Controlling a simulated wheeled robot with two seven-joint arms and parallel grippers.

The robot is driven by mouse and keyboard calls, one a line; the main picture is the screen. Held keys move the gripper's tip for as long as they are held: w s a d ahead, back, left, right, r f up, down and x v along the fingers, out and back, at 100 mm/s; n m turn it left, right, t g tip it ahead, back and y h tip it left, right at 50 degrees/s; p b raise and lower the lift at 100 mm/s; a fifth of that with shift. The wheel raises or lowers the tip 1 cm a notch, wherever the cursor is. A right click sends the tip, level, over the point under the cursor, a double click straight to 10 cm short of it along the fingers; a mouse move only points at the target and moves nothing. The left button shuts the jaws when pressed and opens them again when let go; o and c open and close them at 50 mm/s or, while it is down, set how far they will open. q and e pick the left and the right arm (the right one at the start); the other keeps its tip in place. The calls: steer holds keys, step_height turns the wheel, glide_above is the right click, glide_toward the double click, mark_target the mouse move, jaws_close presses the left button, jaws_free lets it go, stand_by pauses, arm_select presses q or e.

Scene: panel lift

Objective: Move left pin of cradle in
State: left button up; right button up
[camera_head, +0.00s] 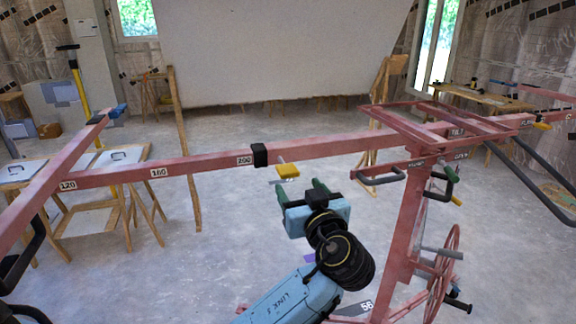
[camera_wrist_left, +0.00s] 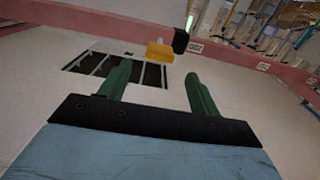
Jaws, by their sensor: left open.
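The left pin of the cradle, with a yellow handle (camera_head: 287,171), hangs at the near side of the red cross beam (camera_head: 205,165), just right of a black collar (camera_head: 260,155). My left gripper (camera_head: 306,189) is open and empty, with green fingers, just below and to the right of the yellow handle. In the left wrist view the yellow handle (camera_wrist_left: 160,51) lies ahead of the gap between my open fingers (camera_wrist_left: 158,76), apart from them. The black collar (camera_wrist_left: 181,40) is beside it. My right gripper is not in view.
The red lift mast (camera_head: 405,215) with a handwheel (camera_head: 443,272) stands right of my left arm. Black handles (camera_head: 380,178) stick out from the frame. A large pale panel (camera_head: 280,50) stands behind. Trestles (camera_head: 125,190) are at left.

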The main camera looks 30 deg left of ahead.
mark_target(291, 176)
arm_select(q)
steer(key=p+x, duration=0.2)
steer(key=x, duration=0.6)
steer(key=shift+w+a, duration=0.2)
steer(key=shift+a, duration=0.05)
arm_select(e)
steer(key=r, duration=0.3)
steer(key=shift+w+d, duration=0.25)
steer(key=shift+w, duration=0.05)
